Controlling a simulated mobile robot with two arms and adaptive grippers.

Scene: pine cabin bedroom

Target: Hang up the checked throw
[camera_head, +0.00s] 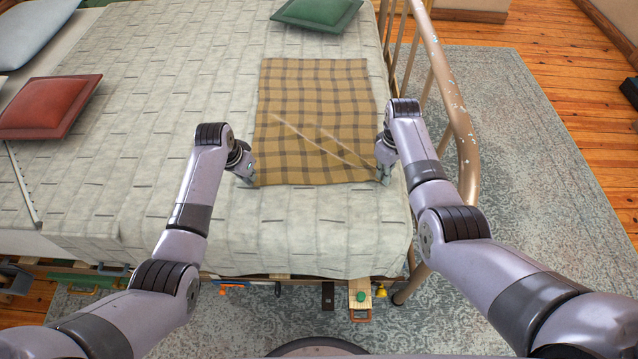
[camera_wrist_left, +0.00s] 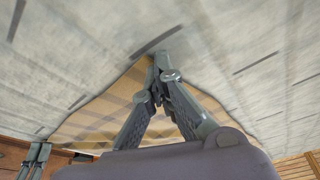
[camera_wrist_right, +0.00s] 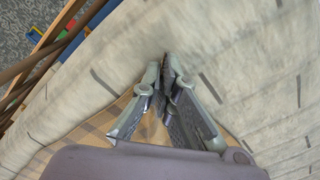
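The checked throw (camera_head: 315,100), tan with dark lines, lies spread on the bed (camera_head: 290,235), with slanting creases across its near half. My left gripper (camera_head: 249,178) is at its near left corner. In the left wrist view the fingertips (camera_wrist_left: 161,62) are together on the corner of the throw (camera_wrist_left: 100,120). My right gripper (camera_head: 384,177) is at the near right corner. In the right wrist view its fingertips (camera_wrist_right: 167,65) are together at the throw's corner, and the cloth (camera_wrist_right: 100,130) shows behind the fingers. The exact pinch is partly hidden by the fingers.
A worn metal bed rail (camera_head: 452,105) with bars runs along the right of the bed, near my right arm. A red cushion (camera_head: 48,106) and a green cushion (camera_head: 318,12) lie on the bed. Several small items, including a wooden piece (camera_head: 360,300), show below the bed's near edge.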

